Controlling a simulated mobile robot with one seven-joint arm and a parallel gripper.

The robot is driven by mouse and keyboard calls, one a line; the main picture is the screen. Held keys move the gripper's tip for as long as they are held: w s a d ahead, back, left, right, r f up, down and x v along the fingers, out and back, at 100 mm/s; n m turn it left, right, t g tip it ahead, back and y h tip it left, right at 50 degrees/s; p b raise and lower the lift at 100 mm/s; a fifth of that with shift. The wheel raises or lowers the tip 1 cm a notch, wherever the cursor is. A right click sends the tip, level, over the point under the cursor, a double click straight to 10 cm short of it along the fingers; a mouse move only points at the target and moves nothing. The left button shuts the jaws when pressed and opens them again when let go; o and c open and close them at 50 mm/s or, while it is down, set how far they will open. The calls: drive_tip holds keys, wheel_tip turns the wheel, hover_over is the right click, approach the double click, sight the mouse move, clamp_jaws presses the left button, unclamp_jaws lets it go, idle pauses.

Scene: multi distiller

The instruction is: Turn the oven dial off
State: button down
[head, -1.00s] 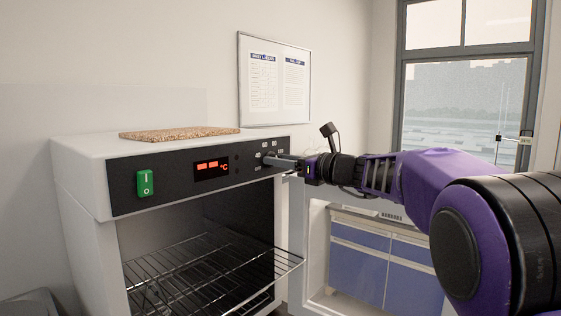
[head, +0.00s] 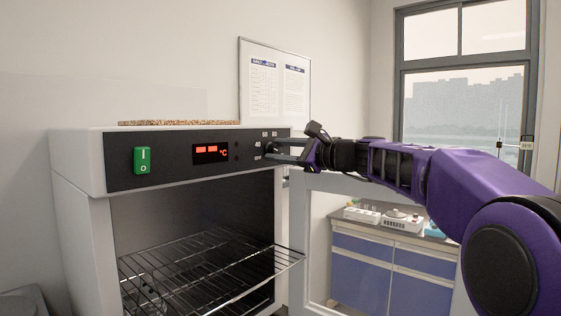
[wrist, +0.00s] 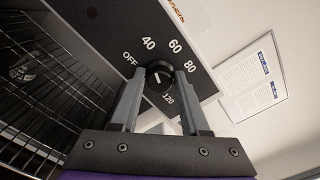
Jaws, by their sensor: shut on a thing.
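The oven's black dial (wrist: 158,74) has a white pointer line, with OFF, 40, 60, 80 and 120 printed around it. I cannot tell which end of the line is the pointer, so the setting is unclear. My gripper (wrist: 159,80) has one finger on each side of the dial and is shut on it. In the head view, my gripper (head: 279,149) reaches in from the right to the panel's right end and partly hides the dial (head: 269,149). The oven (head: 75,165) has a lit red display (head: 211,153) and a green switch (head: 142,160).
The oven's front is open, with wire racks (head: 205,265) inside; one sticks out below my arm. A brown board (head: 180,123) lies on top. A framed notice (head: 276,80) hangs behind. A blue-fronted cabinet (head: 362,265) stands at the right, below my arm.

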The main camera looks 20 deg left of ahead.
drive_tip(key=n+b, duration=0.2)
drive_tip(key=n, duration=0.2)
drive_tip(key=shift+f+n+b, duration=0.15)
drive_tip(key=shift+n+b, duration=0.15)
drive_tip(key=shift+b, duration=0.05)
drive_tip(key=n, duration=0.4)
drive_tip(key=shift+b, duration=0.35)
drive_tip(key=shift+s, duration=0.1)
drive_tip(key=shift+c, duration=2.3)
unclamp_jaws()
drive_tip(key=shift+a+n, duration=0.1)
drive_tip(key=shift+n, duration=0.2)
drive_tip(key=v, duration=1.7)
drive_tip(key=shift+d, duration=0.25)
